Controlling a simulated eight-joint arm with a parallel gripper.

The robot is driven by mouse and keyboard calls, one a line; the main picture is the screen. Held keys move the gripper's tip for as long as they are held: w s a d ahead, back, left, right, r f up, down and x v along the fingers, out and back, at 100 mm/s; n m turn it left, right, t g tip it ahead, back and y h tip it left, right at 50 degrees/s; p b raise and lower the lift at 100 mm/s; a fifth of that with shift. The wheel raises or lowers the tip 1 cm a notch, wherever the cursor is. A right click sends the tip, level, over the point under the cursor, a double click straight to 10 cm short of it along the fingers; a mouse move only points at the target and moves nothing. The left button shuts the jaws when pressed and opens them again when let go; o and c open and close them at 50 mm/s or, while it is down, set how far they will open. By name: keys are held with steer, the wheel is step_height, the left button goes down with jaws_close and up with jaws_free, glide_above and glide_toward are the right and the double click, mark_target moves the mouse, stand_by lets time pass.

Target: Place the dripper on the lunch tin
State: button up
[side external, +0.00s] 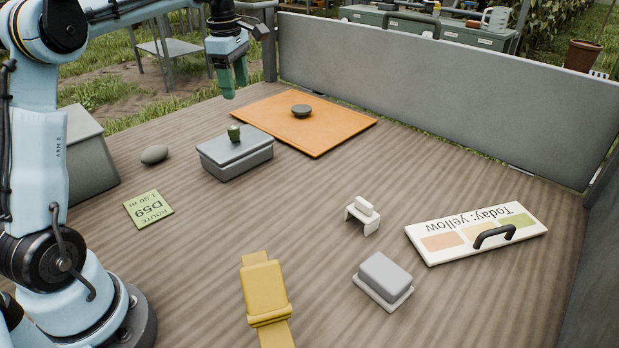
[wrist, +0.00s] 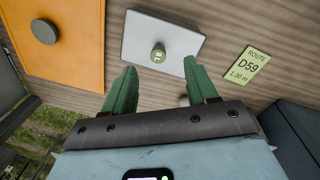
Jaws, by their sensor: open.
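The lunch tin (side external: 240,164) is a grey lidded box standing on the wooden table, left of centre in the side view. A small dark green piece, which looks like the dripper (side external: 234,133), stands upright on its lid. In the wrist view the dripper (wrist: 158,53) sits near the edge of the tin's pale lid (wrist: 143,30) that faces my gripper. My gripper (side external: 234,89) is raised above the table, behind the tin in the side view. Its green fingers (wrist: 160,69) are apart and empty, with the dripper beyond the gap between them.
An orange board (side external: 318,140) with a dark round disc (side external: 301,111) lies behind the tin. A grey stone (side external: 154,154) and a green route card (side external: 148,209) lie left.

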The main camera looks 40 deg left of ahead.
steer(key=s+d+f+m+t, duration=0.3)
steer(key=s+d+m, duration=0.4)
steer(key=d+m, duration=0.3)
steer(key=s+d+f+m+t, duration=0.3)
steer(key=s+d+m, duration=0.5)
steer(key=m, duration=0.5)
steer(key=d+f, duration=0.1)
steer(key=d, duration=0.1)
steer(key=shift+d+f, duration=0.2)
steer(key=shift+d, duration=0.2)
